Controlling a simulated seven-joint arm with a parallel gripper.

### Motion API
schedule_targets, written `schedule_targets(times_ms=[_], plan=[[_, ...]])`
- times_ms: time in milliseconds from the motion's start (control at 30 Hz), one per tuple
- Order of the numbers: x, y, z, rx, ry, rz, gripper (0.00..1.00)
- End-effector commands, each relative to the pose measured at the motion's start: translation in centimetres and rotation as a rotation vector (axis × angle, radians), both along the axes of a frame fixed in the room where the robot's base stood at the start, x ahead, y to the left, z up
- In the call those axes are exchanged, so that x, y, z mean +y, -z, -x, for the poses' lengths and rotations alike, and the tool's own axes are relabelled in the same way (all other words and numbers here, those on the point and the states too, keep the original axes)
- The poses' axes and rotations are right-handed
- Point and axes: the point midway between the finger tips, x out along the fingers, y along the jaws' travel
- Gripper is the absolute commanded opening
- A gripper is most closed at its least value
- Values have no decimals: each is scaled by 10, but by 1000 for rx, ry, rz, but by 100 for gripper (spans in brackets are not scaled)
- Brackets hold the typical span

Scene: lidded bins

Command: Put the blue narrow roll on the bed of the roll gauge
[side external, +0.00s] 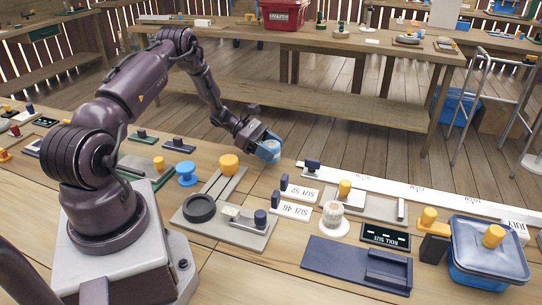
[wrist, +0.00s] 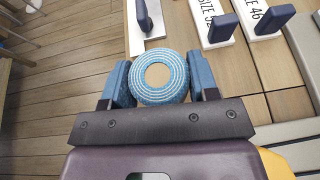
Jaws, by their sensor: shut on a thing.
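The blue roll (wrist: 160,77), ringed blue and white with a tan core, sits between the two blue fingers of my gripper (wrist: 160,70), which is shut on it. In the side external view my gripper (side external: 268,150) holds the roll (side external: 272,145) past the far edge of the bench, over the floor side. A black "ROLL SIZE" sign (side external: 385,237) stands at the right of the bench. A navy plate with a raised block (side external: 335,259) lies in front of it. I cannot tell for certain which fixture is the roll gauge.
White "SIZE 52" (side external: 299,191) and "SIZE 46" (side external: 292,211) cards with navy posts stand mid-bench. A blue lidded bin (side external: 487,262) is at right. A grey base (side external: 222,228) with a black ring lies nearer my arm.

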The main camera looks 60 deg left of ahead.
Motion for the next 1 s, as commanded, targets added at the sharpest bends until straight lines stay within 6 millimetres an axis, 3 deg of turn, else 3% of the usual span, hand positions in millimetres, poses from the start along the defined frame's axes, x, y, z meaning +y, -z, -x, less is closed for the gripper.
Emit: schedule_targets(times_ms=[200, 633, 667, 767, 1000], plan=[[1, 28, -1, 1, 0, 1, 31], [1, 33, -1, 1, 0, -1, 31], [1, 33, -1, 0, 0, -1, 59], [1, 32, -1, 0, 0, -1, 80], [1, 32, -1, 1, 0, -1, 80]])
